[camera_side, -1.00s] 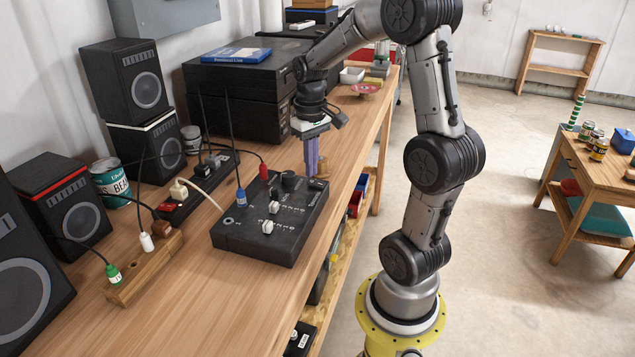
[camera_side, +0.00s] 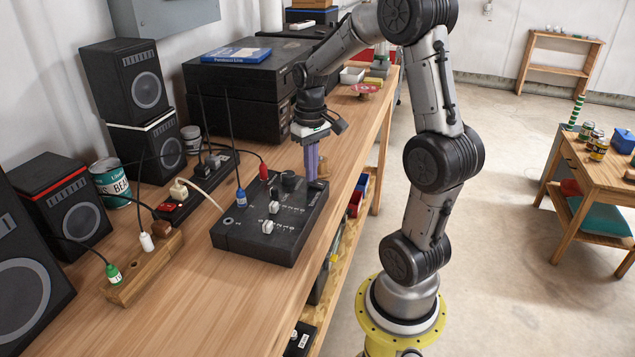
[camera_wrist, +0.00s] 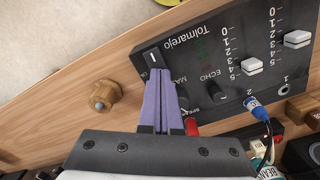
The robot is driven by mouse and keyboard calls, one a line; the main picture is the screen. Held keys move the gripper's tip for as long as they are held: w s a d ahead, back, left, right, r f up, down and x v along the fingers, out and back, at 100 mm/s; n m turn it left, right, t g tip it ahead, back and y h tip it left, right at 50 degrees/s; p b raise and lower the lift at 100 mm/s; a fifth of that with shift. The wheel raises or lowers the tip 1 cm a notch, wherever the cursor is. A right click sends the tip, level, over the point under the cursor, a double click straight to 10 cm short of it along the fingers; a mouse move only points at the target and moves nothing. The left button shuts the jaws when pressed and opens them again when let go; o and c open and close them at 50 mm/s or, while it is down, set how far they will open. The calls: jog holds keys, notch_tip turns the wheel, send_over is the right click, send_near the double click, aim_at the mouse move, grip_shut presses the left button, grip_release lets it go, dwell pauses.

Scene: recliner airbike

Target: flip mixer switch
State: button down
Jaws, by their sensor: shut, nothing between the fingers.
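The mixer (camera_side: 258,243) is a flat black box with white slider caps, dark knobs and plugged cables, lying on the wooden bench. In the wrist view its panel (camera_wrist: 215,50) shows the word "Tolmarejo", scales and knobs. A small dark switch with a pale mark (camera_wrist: 152,57) is near the panel's corner, just beyond my fingertips. My gripper (camera_side: 313,179) has purple fingers, shut together and empty, pointing down at the mixer's far right corner. In the wrist view the shut fingertips (camera_wrist: 160,71) overlap that corner. I cannot tell whether they touch the switch.
A blue plug (camera_side: 241,197) and a red plug (camera_side: 263,172) stand in the mixer with cables. A wooden knob-like piece (camera_wrist: 99,97) is beside the fingers. Speakers (camera_side: 137,80) and a power strip (camera_side: 190,196) stand left. The bench front is clear.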

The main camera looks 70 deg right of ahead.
jog(key=shift+f, duration=0.35)
jog(key=shift+r, duration=3.55)
jog(key=s+a+r+n+t, duration=0.1)
jog(key=a+r+n+t, duration=0.15)
jog(key=a, duration=0.45)
jog(key=s+a+r+n+t, duration=0.1)
jog(key=a+r+n, duration=0.15)
jog(key=a, duration=0.45)
jog(key=s+a+f+n+t, duration=0.1)
jog(key=s+a+f+t, duration=0.1)
jog(key=s+a, duration=0.4)
jog(key=shift+s+f, duration=0.45)
jog(key=shift+f, duration=0.25)
